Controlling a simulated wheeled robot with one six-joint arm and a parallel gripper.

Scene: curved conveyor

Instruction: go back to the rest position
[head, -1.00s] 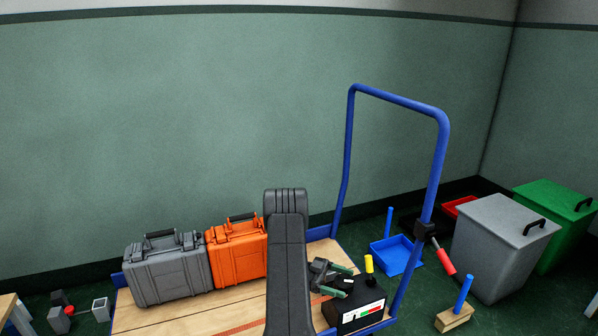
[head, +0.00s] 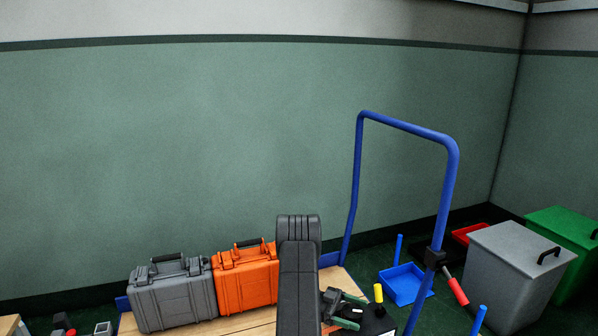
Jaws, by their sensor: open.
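My gripper (head: 352,310) shows low in the head view, just right of my dark upright arm link. Its green-tipped fingers are apart, and I see nothing between them. It is beside the black box (head: 376,322) with a yellow knob (head: 378,293), which stands on the cart; I cannot tell whether they touch. The lower part of the box is cut off by the frame's bottom edge.
A cart with a wooden deck (head: 252,326) and a blue handle (head: 405,127) carries a grey case (head: 172,297) and an orange case (head: 246,280). A blue tray (head: 404,285), a grey bin (head: 512,272) and a green bin (head: 566,232) stand at right.

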